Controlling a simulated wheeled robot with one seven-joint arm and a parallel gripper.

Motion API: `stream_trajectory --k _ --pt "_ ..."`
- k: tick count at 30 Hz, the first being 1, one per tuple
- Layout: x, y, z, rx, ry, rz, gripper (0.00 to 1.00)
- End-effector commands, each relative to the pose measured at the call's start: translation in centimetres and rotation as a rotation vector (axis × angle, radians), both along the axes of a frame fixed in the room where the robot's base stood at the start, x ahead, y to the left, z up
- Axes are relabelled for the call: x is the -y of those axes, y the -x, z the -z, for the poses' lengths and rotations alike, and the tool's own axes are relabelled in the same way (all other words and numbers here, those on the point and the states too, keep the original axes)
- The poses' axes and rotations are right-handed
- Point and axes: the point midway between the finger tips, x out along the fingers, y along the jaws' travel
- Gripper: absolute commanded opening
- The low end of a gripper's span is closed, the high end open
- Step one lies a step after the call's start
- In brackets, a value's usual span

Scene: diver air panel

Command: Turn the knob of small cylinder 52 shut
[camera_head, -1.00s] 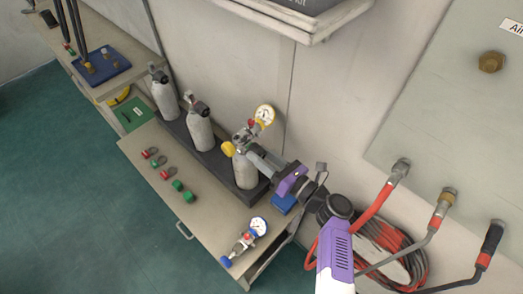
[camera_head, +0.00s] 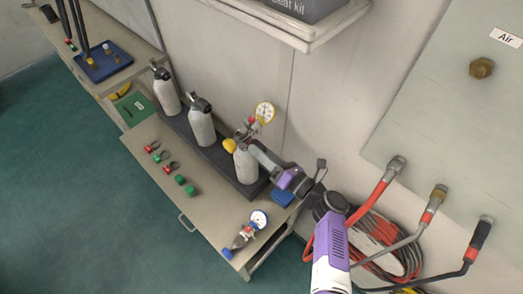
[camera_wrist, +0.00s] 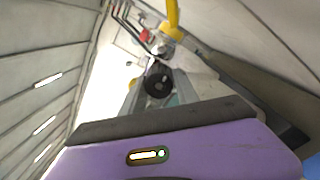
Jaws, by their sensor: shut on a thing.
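Three small grey cylinders stand in a row. The right one (camera_head: 246,168) carries a yellow knob (camera_head: 229,145) and a white-faced gauge (camera_head: 264,112) at its top. I cannot read any number, so I cannot tell which is 52. My gripper (camera_head: 249,146) is at the top of the right cylinder, reaching in from the right. In the wrist view a round black knob (camera_wrist: 158,83) sits between my fingers, and they are shut on it. The fingers and wrist hide part of the valve in the head view.
The middle (camera_head: 202,128) and left (camera_head: 166,92) cylinders stand in a dark rack. A loose gauge (camera_head: 258,219) and several red and green caps lie on the bench (camera_head: 215,205). A blue block (camera_head: 283,196), coiled hoses (camera_head: 395,245) and a wall panel (camera_head: 455,110) are on the right.

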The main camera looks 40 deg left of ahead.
Motion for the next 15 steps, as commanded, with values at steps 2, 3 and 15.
stream_trajectory --k 2,3,15 --pt "-0.06 0.27 0.29 -0.003 0.004 -0.004 0.0" --pt "-0.06 0.28 0.3 -0.003 0.004 -0.004 0.0" --pt "-0.04 0.12 0.12 0.0 0.002 -0.002 0.59"
